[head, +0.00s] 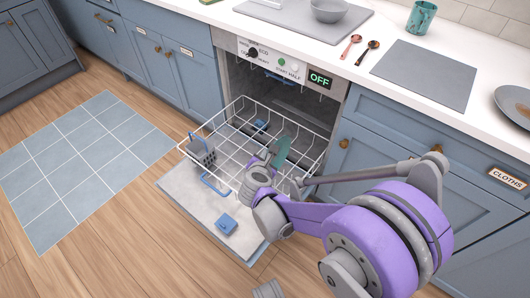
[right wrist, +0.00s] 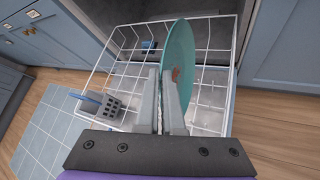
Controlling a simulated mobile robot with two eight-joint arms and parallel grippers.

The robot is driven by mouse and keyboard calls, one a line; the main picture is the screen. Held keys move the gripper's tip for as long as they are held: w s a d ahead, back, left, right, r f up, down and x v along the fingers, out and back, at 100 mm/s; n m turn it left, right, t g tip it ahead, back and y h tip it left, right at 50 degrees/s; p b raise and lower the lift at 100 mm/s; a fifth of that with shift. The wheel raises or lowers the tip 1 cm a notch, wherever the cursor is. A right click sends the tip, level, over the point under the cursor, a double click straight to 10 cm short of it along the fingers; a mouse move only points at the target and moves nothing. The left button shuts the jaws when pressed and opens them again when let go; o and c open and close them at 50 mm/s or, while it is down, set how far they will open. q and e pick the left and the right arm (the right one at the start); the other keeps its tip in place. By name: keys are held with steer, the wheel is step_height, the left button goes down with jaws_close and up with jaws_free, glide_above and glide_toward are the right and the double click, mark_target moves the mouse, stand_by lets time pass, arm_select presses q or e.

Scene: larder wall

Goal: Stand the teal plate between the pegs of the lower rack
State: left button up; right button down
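The teal plate (head: 283,150) is on edge above the right part of the pulled-out lower rack (head: 236,102), a white wire basket. In the right wrist view the plate (right wrist: 181,50) stands nearly edge-on to me, with a reddish-brown mark on its face. My right gripper (right wrist: 162,100) is shut on the plate's near edge, one finger on each side. In the head view this gripper (head: 268,158) is over the rack. I cannot tell whether the plate touches the rack or its pegs. A grey ribbed part at the bottom edge may be my left gripper (head: 268,290); its fingers are not clear.
A grey cutlery basket (head: 202,153) stands at the rack's left. The open dishwasher door (head: 190,197) lies below, with a blue block (head: 227,224) on it. A cup (head: 421,17), spoons (head: 367,52), a grey mat (head: 425,75) and a dark plate (head: 515,103) are on the counter.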

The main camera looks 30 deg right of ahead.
step_height(320, 180, down, 11)
steer(key=b, duration=0.3)
steer(key=shift+r, duration=0.2)
stand_by(0.4)
steer(key=c, duration=1)
jaws_free()
steer(key=shift+r, duration=0.1)
